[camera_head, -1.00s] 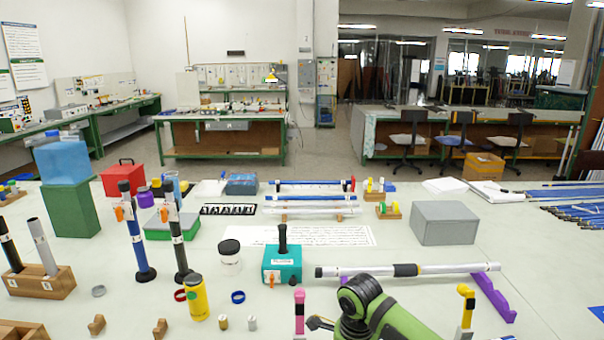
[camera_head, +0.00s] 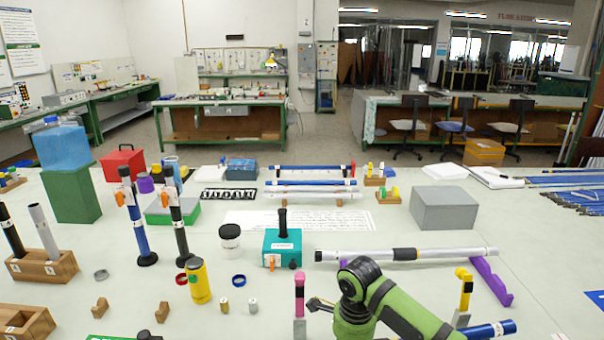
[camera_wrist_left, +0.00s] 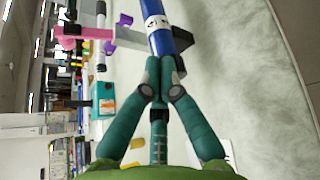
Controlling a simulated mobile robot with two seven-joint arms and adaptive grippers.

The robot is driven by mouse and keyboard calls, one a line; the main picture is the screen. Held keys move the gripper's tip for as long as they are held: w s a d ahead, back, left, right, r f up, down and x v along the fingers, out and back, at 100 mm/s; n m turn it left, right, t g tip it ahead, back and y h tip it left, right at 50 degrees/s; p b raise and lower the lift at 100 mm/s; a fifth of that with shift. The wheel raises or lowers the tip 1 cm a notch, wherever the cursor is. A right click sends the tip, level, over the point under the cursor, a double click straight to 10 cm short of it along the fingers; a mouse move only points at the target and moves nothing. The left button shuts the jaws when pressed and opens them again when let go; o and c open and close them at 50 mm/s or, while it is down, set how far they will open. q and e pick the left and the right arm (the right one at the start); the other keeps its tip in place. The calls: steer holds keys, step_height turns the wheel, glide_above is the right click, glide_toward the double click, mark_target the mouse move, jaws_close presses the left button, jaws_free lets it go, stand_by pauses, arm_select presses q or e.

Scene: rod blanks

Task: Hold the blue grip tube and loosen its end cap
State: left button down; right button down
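The blue grip tube (camera_head: 488,330) shows only at its right end in the head view, low at the bottom right; its dark cap-like end faces right. In the left wrist view the tube (camera_wrist_left: 161,28) with a white marked band runs upward from my left gripper (camera_wrist_left: 162,70). The gripper's green fingers converge at the tube's near end and hide it. I cannot tell if they clamp it. My left gripper is outside the head view. My right arm's green links cover the bottom centre; a small dark part of my right gripper (camera_head: 318,304) shows behind them, mostly hidden.
A pink-topped stand (camera_head: 299,290) and a yellow-topped stand (camera_head: 464,290) rise near the tube. A long white tube (camera_head: 420,254) lies behind on purple supports (camera_head: 492,282). A teal box (camera_head: 282,248) and a yellow bottle (camera_head: 199,282) stand further left.

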steer(key=shift+a+r, duration=0.1)
steer(key=shift+a, duration=0.05)
arm_select(q)
steer(key=s+a, duration=0.1)
steer(key=a, duration=0.5)
steer(key=shift+r, duration=0.25)
arm_select(e)
steer(key=shift+f, duration=0.25)
stand_by(0.3)
steer(key=shift+c, duration=2.4)
jaws_free()
